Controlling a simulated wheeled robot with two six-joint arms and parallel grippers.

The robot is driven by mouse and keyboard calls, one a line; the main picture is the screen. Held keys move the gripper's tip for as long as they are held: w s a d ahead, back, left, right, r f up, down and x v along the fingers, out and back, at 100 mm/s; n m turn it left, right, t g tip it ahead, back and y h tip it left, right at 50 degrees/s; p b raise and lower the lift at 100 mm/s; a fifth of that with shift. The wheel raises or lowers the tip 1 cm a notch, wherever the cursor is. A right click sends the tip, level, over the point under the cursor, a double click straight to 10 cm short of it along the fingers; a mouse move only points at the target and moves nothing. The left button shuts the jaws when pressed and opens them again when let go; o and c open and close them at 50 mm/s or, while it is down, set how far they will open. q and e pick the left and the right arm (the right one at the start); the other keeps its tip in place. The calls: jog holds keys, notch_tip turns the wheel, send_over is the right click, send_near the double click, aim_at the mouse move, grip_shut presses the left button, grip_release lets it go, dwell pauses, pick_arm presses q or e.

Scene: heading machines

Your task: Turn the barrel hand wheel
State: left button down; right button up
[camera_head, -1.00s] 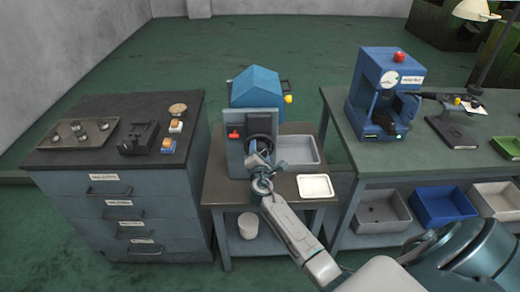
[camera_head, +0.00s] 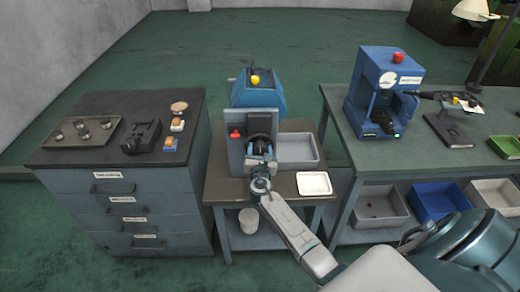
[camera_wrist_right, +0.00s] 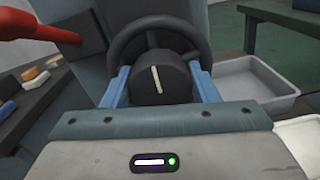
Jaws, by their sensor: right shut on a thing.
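The barrel (camera_head: 265,98) is a blue faceted drum on top of the small grey-blue machine in the head view, with a yellow knob (camera_head: 255,79) on its upper face. The dark hand wheel (camera_head: 260,138) is on the machine's front. In the right wrist view the wheel's rim (camera_wrist_right: 200,28) shows behind its black hub (camera_wrist_right: 160,80), which carries a pale line, nearly upright and slightly tilted. My right gripper (camera_wrist_right: 160,88) has its blue fingers on either side of the hub, shut on it. In the head view my gripper partly hides the wheel. My left gripper is not in view.
A red handle (camera_head: 235,133) juts out left of the wheel. A grey bin (camera_head: 297,165) and a white tray (camera_head: 314,184) lie to the right on the machine's table. A drawer cabinet (camera_head: 120,195) stands left, and a bench with a blue press (camera_head: 385,75) stands right.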

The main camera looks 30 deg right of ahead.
dwell(0.5)
jog(key=o, duration=1)
jog(key=b+v, duration=0.2)
jog(key=v, duration=0.9)
jog(key=shift+d+f, duration=0.1)
jog(key=shift+f, duration=0.05)
